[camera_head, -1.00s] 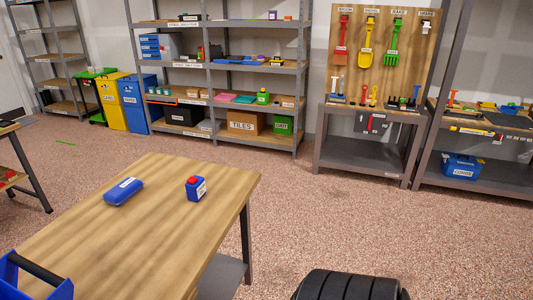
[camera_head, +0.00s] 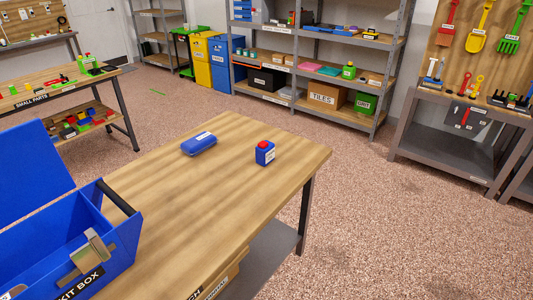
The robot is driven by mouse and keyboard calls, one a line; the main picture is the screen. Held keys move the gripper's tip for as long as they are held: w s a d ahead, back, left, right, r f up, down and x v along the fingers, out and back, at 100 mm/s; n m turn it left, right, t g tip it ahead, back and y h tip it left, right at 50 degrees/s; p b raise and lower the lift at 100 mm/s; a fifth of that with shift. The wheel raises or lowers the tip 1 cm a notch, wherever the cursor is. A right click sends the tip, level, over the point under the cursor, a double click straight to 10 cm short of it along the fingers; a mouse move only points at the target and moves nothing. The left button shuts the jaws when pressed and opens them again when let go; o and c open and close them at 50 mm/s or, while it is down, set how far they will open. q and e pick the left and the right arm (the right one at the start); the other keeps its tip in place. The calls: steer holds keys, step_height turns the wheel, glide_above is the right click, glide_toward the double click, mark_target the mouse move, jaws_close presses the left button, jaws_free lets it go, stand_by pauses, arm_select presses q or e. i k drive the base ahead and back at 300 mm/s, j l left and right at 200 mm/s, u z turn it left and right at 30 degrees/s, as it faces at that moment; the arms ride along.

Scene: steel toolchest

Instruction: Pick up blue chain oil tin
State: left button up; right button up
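A small blue tin with a red cap and a white label (camera_head: 265,154) stands upright on the wooden workbench (camera_head: 225,210), near its right edge. Its label is too small to read. A blue case with a white label (camera_head: 199,144) lies on the same bench, to the left of the tin and a little farther back. Neither of my grippers shows in the head view.
A blue open toolbox labelled kit box (camera_head: 118,259) sits at the bench's near left. A small parts table (camera_head: 50,92) stands at far left. Steel shelves (camera_head: 345,62) stand behind. The floor right of the bench is clear.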

mark_target(265, 150)
steer(key=u, duration=1.35)
steer(key=i+l+z, duration=0.1)
steer(key=l, duration=0.35)
steer(key=i+l, duration=0.1)
steer(key=l, duration=0.35)
steer(key=i+l+z, duration=0.15)
steer(key=l, duration=0.3)
